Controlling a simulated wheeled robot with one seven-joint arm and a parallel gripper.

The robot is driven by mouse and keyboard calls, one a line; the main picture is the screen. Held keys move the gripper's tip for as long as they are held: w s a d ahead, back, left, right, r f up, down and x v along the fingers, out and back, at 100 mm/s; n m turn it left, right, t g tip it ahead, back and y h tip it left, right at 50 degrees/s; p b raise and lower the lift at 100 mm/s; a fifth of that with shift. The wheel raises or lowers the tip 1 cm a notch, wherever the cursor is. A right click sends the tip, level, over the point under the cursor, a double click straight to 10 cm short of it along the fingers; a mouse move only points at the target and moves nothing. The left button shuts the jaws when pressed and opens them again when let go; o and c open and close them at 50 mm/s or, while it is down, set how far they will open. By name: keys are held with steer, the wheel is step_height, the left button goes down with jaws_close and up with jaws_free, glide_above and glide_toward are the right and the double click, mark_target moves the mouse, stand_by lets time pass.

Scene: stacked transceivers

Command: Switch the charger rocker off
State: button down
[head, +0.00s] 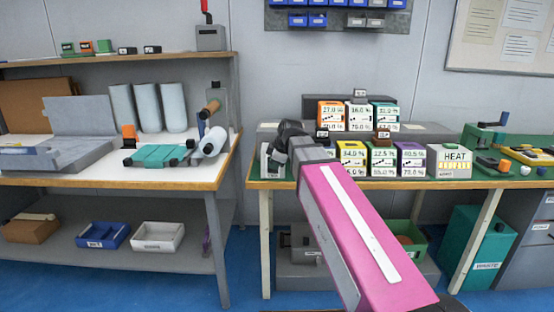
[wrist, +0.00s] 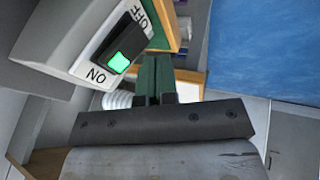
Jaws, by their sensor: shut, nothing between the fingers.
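A green lit face shows near the ON end. The plate is on a pale grey housing (wrist: 72,30) at the upper left. My gripper (wrist: 155,62) is shut and empty. Its narrow fingers lie just right of and below the switch plate in the picture; I cannot tell whether they touch it. In the head view my arm's dark wrist (head: 290,135) is at the left end of the green-topped bench, and the rocker cannot be made out.
Stacked transceivers (head: 382,157) with coloured frames stand on the bench right of my wrist. A HEAT box (head: 450,160) stands further right. A wooden workbench (head: 215,178) with rolls and tools is on the left. Blue floor shows between the benches.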

mark_target(272, 170)
steer(key=shift+w+f, duration=0.35)
steer(key=shift+w, duration=0.35)
steer(key=shift+w+f, duration=0.3)
steer(key=shift+w, duration=0.35)
steer(key=shift+f, duration=0.1)
steer(key=shift+f+t, duration=0.1)
steer(key=shift+t, duration=0.2)
steer(key=shift+w, duration=0.2)
steer(key=shift+r, duration=0.75)
